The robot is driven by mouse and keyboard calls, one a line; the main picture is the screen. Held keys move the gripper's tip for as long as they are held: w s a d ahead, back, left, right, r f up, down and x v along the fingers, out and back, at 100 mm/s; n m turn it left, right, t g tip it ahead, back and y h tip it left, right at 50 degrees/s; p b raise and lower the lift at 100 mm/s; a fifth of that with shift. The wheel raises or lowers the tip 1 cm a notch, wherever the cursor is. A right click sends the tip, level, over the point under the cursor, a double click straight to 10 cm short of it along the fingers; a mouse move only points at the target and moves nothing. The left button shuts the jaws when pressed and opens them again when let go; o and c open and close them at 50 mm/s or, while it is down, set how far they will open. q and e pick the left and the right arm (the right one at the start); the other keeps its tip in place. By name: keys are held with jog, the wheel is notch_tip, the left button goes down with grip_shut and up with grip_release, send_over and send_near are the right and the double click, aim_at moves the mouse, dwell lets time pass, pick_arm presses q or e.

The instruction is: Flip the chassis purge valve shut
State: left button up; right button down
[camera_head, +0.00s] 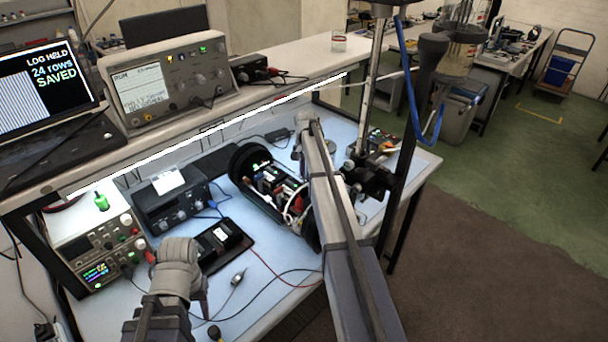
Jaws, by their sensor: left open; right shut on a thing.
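The chassis (262,180) is a dark cylinder lying on the blue bench mat, with green-lit electronics and wiring inside. A black round end faces up left; the near end is partly behind my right arm. I cannot pick out a purge valve on it. My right gripper (299,150) is at the far end of my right arm, beyond the chassis; its fingertips are mostly hidden. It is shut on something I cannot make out. My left gripper (203,298) is open and empty above the front of the mat, to the left of and apart from the chassis.
A black tray (243,255) with dark modules lies by the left gripper. A small silver connector (238,279) with cables lies in front. A power supply (98,243) and a dark instrument (172,205) stand left. A black stand (375,178) stands right.

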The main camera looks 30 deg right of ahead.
jog(key=shift+s+d+m, duration=0.1)
jog(key=shift+s+m, duration=0.15)
jog(key=shift+m, duration=1.35)
jog(key=c, duration=1.1)
grip_release()
notch_tip(320, 180, up, 8)
jog(key=p, duration=0.8)
jog(key=shift+f, duration=0.1)
